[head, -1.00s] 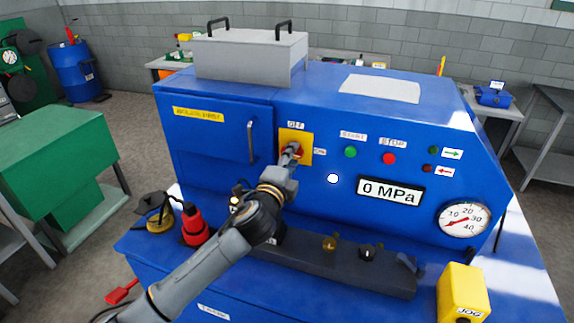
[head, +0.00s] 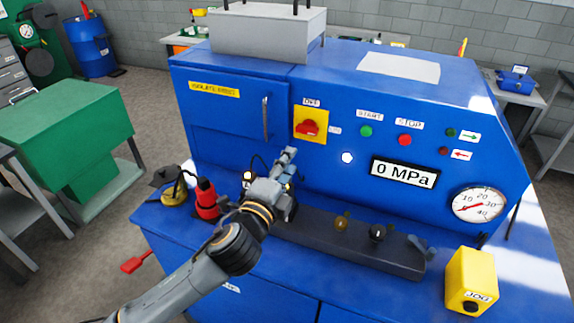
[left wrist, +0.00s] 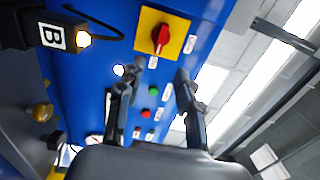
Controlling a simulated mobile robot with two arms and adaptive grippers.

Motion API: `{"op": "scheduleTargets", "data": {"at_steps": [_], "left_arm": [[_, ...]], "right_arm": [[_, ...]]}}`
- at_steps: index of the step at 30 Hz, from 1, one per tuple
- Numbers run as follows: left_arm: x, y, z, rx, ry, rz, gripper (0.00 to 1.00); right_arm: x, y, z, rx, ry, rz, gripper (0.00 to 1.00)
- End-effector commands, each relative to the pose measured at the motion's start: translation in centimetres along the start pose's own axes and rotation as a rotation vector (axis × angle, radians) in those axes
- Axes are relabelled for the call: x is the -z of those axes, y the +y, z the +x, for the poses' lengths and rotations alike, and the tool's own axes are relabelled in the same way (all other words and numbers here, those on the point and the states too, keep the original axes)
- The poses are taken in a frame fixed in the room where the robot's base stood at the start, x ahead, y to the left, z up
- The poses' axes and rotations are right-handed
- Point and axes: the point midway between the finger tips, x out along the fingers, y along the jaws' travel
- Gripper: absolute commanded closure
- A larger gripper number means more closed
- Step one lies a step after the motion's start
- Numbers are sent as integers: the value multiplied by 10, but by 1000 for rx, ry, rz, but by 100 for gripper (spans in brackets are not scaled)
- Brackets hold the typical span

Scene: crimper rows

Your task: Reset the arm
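My left gripper (head: 288,160) is in front of the blue machine, below and left of the yellow switch plate (head: 298,137). The red rotary knob (head: 308,128) on the plate is free of the gripper, its handle lying roughly level, toward the side label. In the left wrist view my left gripper (left wrist: 161,72) has its two fingers apart with nothing between them, and the red knob (left wrist: 160,38) shows beyond them. The machine's blue front (head: 225,125) fills the middle of the head view. My right gripper is in neither view.
A dark ledge (head: 310,234) with small knobs runs below the panel. A red and black tool (head: 207,200) stands left of my arm, and a yellow JOG box (head: 470,281) stands at the right. The display (head: 404,173) reads 0 MPa. A green cabinet (head: 65,125) stands left.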

Motion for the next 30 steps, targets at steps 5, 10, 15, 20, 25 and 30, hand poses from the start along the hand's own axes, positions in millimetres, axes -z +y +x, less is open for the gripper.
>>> {"op": "scheduleTargets", "data": {"at_steps": [5,10,15,20,25,30], "left_arm": [[0,0,0,0,0,0,64],[-2,5,-2,-17,-11,-30,64],[-20,50,-33,-163,-118,-294,64],[-47,127,-103,-402,-347,-703,64],[-60,191,-191,-612,-612,-1037,64],[-62,224,-260,-741,-815,-1223,64]], "right_arm": [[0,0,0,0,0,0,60],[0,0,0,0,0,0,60],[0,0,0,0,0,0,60],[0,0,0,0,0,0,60],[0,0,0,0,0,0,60],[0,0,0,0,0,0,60]]}}
